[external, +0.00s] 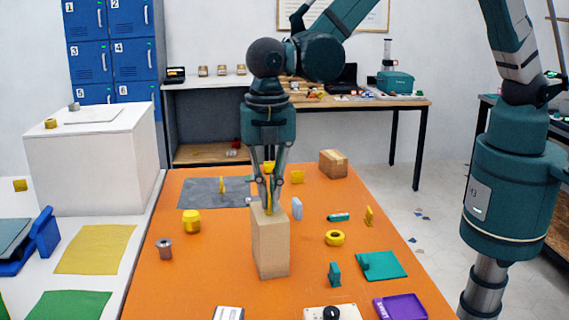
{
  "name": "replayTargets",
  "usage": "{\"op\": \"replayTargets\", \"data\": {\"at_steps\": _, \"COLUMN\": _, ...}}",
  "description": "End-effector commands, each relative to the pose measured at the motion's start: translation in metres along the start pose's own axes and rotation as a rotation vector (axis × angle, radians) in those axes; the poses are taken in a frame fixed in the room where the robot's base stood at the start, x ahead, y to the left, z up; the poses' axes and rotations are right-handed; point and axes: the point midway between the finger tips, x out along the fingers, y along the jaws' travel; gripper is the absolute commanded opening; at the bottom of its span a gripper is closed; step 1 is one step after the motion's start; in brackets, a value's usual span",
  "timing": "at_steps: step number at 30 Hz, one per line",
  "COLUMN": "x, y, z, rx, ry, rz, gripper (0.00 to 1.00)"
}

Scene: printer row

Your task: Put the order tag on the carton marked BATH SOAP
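A tall brown carton (271,245) stands upright near the middle of the orange table. A smaller brown carton (333,164) with a tape strip sits at the far right of the table. I cannot read any marking on either carton. My gripper (269,208) points straight down, its fingertips close together at the top of the tall carton. A thin yellowish strip shows between the fingers; I cannot tell whether it is a held thing or part of the fingers. I cannot single out the order tag.
A grey mat (200,193) lies behind left.

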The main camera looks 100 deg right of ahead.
Motion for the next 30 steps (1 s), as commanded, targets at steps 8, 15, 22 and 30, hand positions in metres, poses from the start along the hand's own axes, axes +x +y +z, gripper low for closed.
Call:
{"op": "replayTargets", "data": {"at_steps": 8, "x": 0.002, "y": 0.000, "z": 0.000, "rx": 0.000, "ry": 0.000, "rz": 0.000, "gripper": 0.19}}
{"op": "replayTargets", "data": {"at_steps": 15, "x": 0.002, "y": 0.000, "z": 0.000, "rx": 0.000, "ry": 0.000, "rz": 0.000, "gripper": 0.19}}
{"op": "replayTargets", "data": {"at_steps": 22, "x": -0.003, "y": 0.000, "z": 0.000, "rx": 0.000, "ry": 0.000, "rz": 0.000, "gripper": 0.19}}
{"op": "replayTargets", "data": {"at_steps": 30, "x": -0.029, "y": 0.000, "z": 0.000, "rx": 0.000, "ry": 0.000, "rz": 0.000, "gripper": 0.19}}
